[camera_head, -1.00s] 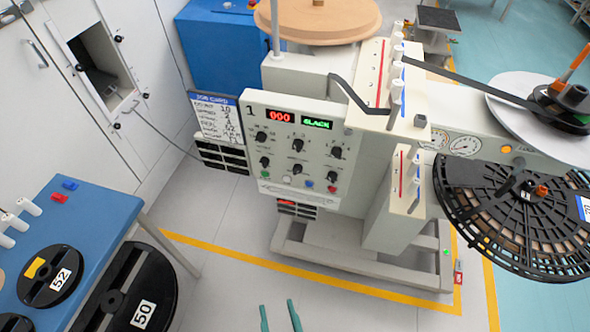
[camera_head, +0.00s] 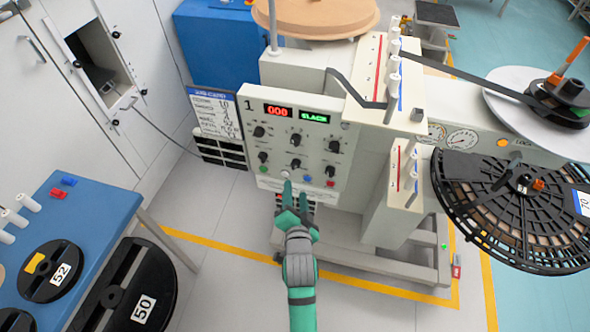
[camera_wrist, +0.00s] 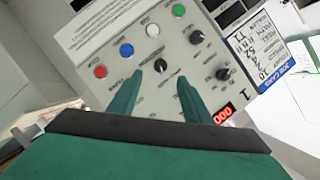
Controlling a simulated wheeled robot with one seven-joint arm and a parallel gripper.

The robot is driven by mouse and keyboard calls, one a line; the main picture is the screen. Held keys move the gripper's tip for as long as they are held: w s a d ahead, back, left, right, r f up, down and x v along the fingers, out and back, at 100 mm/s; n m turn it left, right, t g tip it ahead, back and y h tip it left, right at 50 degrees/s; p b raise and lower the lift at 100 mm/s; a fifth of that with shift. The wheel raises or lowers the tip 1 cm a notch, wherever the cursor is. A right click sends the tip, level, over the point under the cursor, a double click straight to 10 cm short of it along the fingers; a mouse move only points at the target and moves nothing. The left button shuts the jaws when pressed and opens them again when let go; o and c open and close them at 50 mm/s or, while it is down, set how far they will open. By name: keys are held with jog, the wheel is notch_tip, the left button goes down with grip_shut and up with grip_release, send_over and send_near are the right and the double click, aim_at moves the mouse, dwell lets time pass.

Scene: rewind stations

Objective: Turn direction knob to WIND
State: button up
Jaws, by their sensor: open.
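The off-white control panel (camera_head: 313,155) of station 1 carries several black knobs, and their labels are too small to read, so I cannot tell which is the direction knob or its setting. My gripper (camera_head: 297,196) is open, its green fingers raised in front of the panel's lower edge. In the wrist view, my gripper (camera_wrist: 159,77) points at the panel, with the lower middle knob (camera_wrist: 161,67) showing between the fingertips. That knob also shows in the head view (camera_head: 295,164). The fingers look apart from it; contact cannot be seen. The left finger may hide another knob.
Red (camera_wrist: 100,71), blue (camera_wrist: 126,49) and white (camera_wrist: 152,30) buttons lie close to the fingers. The displays (camera_head: 296,113) read 000 and SLACK. A blue table (camera_head: 95,215) with reels stands at left. Floor in front of the machine is clear.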

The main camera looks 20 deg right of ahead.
aim_at(295, 168)
jog(key=x, duration=1.1)
jog(key=shift+w+d+r, duration=0.2)
jog(key=c, duration=1.1)
